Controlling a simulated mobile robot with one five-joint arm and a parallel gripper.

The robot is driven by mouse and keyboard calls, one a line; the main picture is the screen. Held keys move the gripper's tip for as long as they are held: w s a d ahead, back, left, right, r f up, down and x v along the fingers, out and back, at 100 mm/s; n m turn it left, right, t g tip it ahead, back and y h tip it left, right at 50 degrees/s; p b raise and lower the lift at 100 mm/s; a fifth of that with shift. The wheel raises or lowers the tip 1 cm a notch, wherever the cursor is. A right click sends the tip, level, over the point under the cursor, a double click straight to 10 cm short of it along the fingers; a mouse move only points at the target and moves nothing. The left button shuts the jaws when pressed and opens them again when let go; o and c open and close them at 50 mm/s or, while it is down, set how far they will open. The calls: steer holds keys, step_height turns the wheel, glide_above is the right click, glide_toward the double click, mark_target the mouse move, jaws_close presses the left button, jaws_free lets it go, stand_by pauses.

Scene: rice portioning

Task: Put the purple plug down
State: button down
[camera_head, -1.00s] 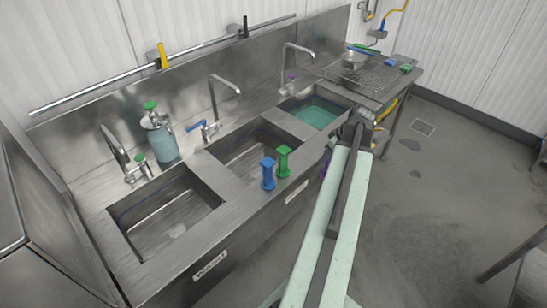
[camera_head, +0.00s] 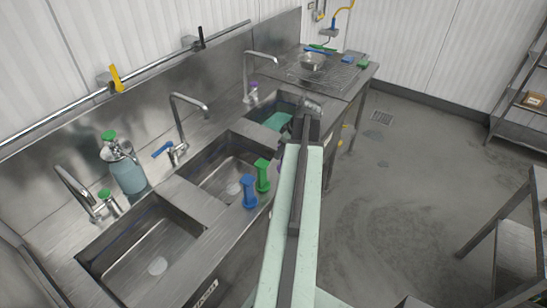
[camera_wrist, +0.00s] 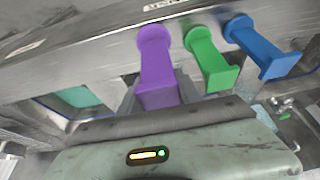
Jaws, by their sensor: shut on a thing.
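The purple plug (camera_wrist: 155,62) is in the wrist view, its block end close to my gripper (camera_wrist: 145,108) and its round end pointing away. My gripper is shut on it; the fingertips are mostly hidden. The round end is near the sink unit's front rim, in a row with the green plug (camera_wrist: 208,58) and the blue plug (camera_wrist: 256,48). I cannot tell whether it touches the metal. In the head view my arm hides most of the purple plug. There the green plug (camera_head: 262,176) and blue plug (camera_head: 250,191) stand upright on the rim.
Three sinks run along the wall; the near sink (camera_head: 150,245) looks empty and the far one holds teal water (camera_head: 277,121). A wire rack (camera_head: 335,72) is at the far end. Open floor lies right.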

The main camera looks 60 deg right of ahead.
steer(key=w+f+b, duration=0.4)
steer(key=shift+f, duration=0.2)
steer(key=c, duration=0.8)
jaws_free()
steer(key=shift+r, duration=0.1)
steer(key=shift+c, duration=0.2)
steer(key=p+v, duration=1.1)
steer(key=v, duration=0.1)
steer(key=shift+w+r+p, duration=0.1)
steer(key=shift+r+p, duration=0.2)
steer(key=shift+r, duration=0.05)
steer(key=shift+f, duration=0.15)
